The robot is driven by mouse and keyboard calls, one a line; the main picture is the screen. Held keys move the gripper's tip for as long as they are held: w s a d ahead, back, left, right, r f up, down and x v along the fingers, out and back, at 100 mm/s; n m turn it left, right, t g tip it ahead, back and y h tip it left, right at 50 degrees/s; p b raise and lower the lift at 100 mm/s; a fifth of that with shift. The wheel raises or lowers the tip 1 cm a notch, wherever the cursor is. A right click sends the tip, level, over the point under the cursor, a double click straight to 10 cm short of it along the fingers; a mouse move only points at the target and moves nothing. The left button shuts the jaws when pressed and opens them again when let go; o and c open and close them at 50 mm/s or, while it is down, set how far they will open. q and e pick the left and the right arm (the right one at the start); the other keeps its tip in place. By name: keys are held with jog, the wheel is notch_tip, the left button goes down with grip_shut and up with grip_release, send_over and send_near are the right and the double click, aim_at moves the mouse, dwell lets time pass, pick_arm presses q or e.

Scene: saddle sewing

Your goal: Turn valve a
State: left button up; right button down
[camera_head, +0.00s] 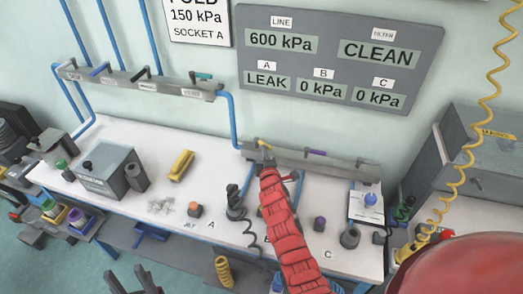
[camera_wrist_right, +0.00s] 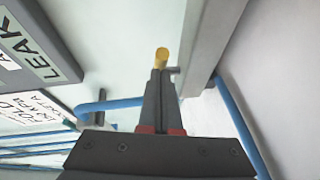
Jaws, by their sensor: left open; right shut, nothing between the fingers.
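A grey manifold bar (camera_head: 300,161) runs along the wall behind the bench, with a yellow valve handle (camera_head: 265,144) at its left end, taken as valve a. A purple handle (camera_head: 317,152) and a dark handle (camera_head: 360,163) sit further right. My right gripper (camera_head: 266,164), on the red arm, is shut and empty, right at the yellow handle. In the right wrist view the yellow handle (camera_wrist_right: 161,56) shows just beyond the closed fingertips (camera_wrist_right: 160,73); whether they touch, I cannot tell. My left gripper (camera_head: 136,280) is open at the bottom left, away from the valves.
A wall panel (camera_head: 338,57) reads LINE 600 kPa, filter CLEAN, A LEAK, B and C 0 kPa. A second manifold (camera_head: 140,82) hangs at left. The bench (camera_head: 105,200) holds a grey box (camera_head: 110,172) and a yellow item (camera_head: 181,165). A yellow coiled hose (camera_head: 465,150) hangs at right.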

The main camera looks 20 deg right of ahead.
jog(key=shift+w+d, duration=0.2)
jog(key=shift+d, duration=0.9)
jog(key=shift+w+d, duration=0.1)
jog(key=shift+d, duration=0.15)
